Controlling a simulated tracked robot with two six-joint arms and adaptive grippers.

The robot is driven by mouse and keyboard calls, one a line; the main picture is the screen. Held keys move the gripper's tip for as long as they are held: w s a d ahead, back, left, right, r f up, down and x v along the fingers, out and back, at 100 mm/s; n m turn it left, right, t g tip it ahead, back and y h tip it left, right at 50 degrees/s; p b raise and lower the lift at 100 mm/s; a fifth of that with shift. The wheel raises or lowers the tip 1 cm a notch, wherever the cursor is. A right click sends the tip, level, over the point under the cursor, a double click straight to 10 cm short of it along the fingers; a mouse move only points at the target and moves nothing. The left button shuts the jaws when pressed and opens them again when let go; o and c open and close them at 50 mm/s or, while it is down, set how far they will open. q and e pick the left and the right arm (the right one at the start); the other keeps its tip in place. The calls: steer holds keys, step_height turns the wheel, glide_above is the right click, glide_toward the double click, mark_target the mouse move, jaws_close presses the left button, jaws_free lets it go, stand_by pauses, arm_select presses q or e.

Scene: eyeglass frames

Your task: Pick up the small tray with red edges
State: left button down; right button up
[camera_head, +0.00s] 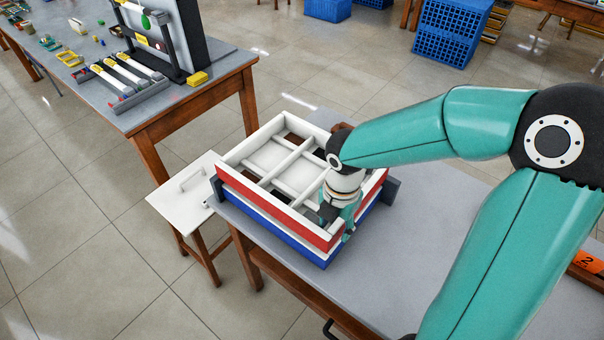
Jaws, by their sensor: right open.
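The tray with red edges (268,205) lies on top of a tray with blue edges (262,230), stacked at the corner of the grey table (400,250). The red-edged tray is white inside, with crossing dividers that form compartments. My right gripper (338,222) points down at the tray's near right corner and is open. The arm and wrist hide part of the tray's right side, and I cannot tell whether the fingers touch the wall. My left gripper is not in view.
Dark brackets stand at both sides of the stack. A white stool (180,203) stands left of the table. A second table (130,70) at the upper left bears tools and a rack. Blue crates (450,38) stand at the back. The grey tabletop in front is clear.

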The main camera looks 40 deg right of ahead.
step_height(320, 180, down, 2)
steer(key=shift+f, duration=0.2)
jaws_close()
